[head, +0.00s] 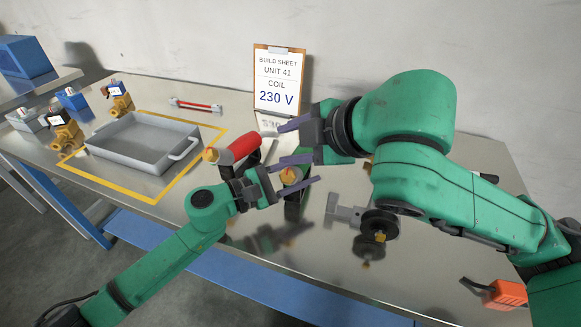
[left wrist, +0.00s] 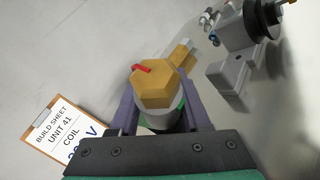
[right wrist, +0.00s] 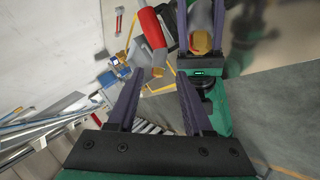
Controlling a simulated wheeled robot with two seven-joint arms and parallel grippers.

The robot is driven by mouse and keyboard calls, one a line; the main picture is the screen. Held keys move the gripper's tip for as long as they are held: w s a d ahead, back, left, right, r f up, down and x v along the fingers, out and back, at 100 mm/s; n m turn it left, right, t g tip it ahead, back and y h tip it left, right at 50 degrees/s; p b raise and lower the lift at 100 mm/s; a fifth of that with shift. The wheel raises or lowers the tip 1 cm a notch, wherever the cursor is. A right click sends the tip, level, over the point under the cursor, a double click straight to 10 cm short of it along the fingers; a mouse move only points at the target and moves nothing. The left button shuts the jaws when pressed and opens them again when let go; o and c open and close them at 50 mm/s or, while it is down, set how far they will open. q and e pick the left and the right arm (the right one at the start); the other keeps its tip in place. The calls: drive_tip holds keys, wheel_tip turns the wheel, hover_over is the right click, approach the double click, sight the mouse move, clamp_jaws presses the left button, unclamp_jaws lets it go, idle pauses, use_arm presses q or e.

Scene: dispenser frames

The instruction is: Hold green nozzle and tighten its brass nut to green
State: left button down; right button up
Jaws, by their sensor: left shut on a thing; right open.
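My left gripper (head: 292,178) is shut on the green nozzle, mostly hidden by the fingers. Its brass nut (head: 290,175) faces up. In the left wrist view the hexagonal nut (left wrist: 157,88) carries a red mark and sits above a pale collar (left wrist: 160,117) between the purple fingers; a little green shows below. The right wrist view also shows the nut (right wrist: 201,42) between the left fingers. My right gripper (head: 287,143) is open and empty, just above and behind the left one. In its own view the fingers (right wrist: 158,90) stand wide apart, clear of the nut.
A red cylindrical piece with a brass end (head: 240,148) is close to the left of both grippers. A grey tray (head: 140,155) lies inside a yellow outline. A grey fixture with a black disc (head: 380,225) stands right. A build sheet (head: 280,80) stands behind.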

wheel_tip(320, 180, up, 2)
drive_tip(key=shift+r, duration=0.15)
use_arm(q)
drive_tip(key=shift+c, duration=1.4)
unclamp_jaws()
